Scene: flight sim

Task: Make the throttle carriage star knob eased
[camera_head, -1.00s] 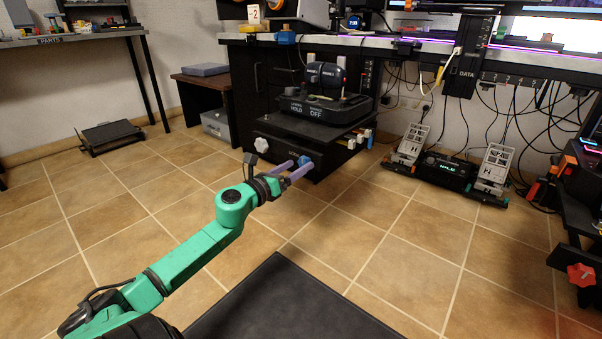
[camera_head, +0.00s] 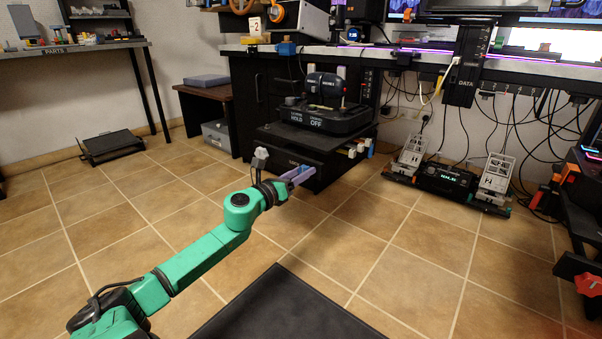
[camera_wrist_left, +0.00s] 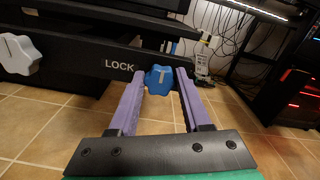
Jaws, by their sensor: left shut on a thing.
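The throttle unit (camera_head: 322,115) sits on a black carriage (camera_head: 290,138) under the desk. A blue star knob (camera_wrist_left: 159,80) is on the carriage's dark front, right of the word LOCK. My left gripper (camera_head: 306,172) reaches the front from the left, and its purple fingers are shut on the blue knob, one on each side. The fingers also frame it in the left wrist view (camera_wrist_left: 160,78). A pale grey star knob (camera_wrist_left: 18,57) is farther left on the same front. The knob's turn angle is hard to read. My right gripper is not in view.
Pedals (camera_head: 447,177) stand on the floor to the right, below hanging cables. A red star knob (camera_head: 590,285) is at the right edge. A low wooden side table (camera_head: 208,92) stands left of the desk. Tiled floor is open in front.

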